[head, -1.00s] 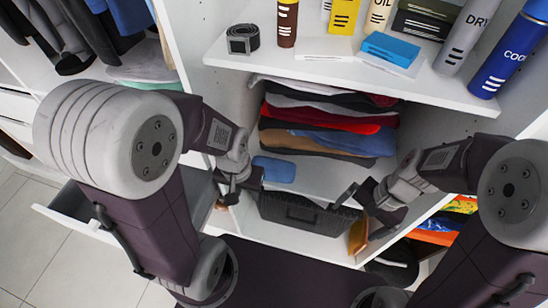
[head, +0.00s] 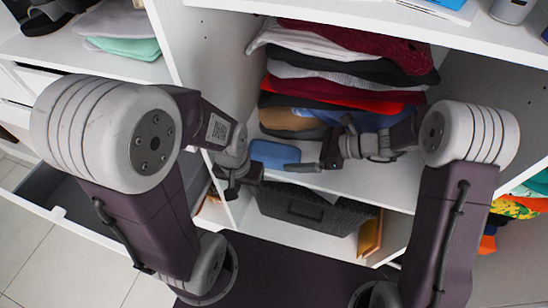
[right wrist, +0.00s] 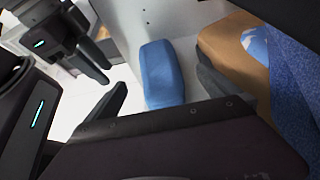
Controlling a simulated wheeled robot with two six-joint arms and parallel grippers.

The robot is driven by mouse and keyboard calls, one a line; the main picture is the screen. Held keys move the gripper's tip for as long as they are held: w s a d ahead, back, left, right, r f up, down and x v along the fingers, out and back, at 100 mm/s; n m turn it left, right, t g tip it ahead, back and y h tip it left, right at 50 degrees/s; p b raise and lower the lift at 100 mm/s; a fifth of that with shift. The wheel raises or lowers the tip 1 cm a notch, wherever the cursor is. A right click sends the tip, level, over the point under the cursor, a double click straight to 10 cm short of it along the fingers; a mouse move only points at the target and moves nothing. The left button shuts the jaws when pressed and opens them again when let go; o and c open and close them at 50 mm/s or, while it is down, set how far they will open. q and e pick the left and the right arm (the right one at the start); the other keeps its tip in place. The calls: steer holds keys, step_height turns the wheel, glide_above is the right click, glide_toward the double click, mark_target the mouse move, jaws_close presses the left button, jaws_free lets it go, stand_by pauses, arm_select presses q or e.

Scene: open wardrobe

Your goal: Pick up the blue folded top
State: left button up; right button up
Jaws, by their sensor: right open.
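The blue folded top (head: 372,121) lies low in a stack of folded clothes on the wardrobe shelf, above a tan piece and under dark and red ones. In the right wrist view, textured blue cloth (right wrist: 300,95) shows at the right edge beside tan fabric. My right gripper (head: 322,149) is open and empty in front of the stack, and its arm hides part of the blue top. In the right wrist view, its fingers (right wrist: 163,92) are spread. My left gripper (head: 240,180) is left of the stack by the divider. Its fingers look apart and empty.
A small blue padded item (head: 275,153) lies on the shelf left of my right gripper. A dark basket (head: 310,207) stands below. The upper shelf (head: 360,22) hangs over the stack. An open drawer (head: 85,228) juts out at the left.

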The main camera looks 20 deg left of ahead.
mark_target(282, 153)
steer(key=x, duration=0.3)
steer(key=shift+s+f+b, duration=0.1)
steer(key=shift+f+b, duration=0.05)
steer(key=shift+b, duration=0.2)
steer(key=shift+a, duration=0.2)
steer(key=shift+a+f, duration=0.25)
steer(key=shift+f, duration=0.05)
steer(key=b+x, duration=0.1)
steer(key=x, duration=0.3)
steer(key=shift+s+a+f, duration=0.1)
steer(key=shift+a, duration=0.05)
steer(key=c, duration=1.6)
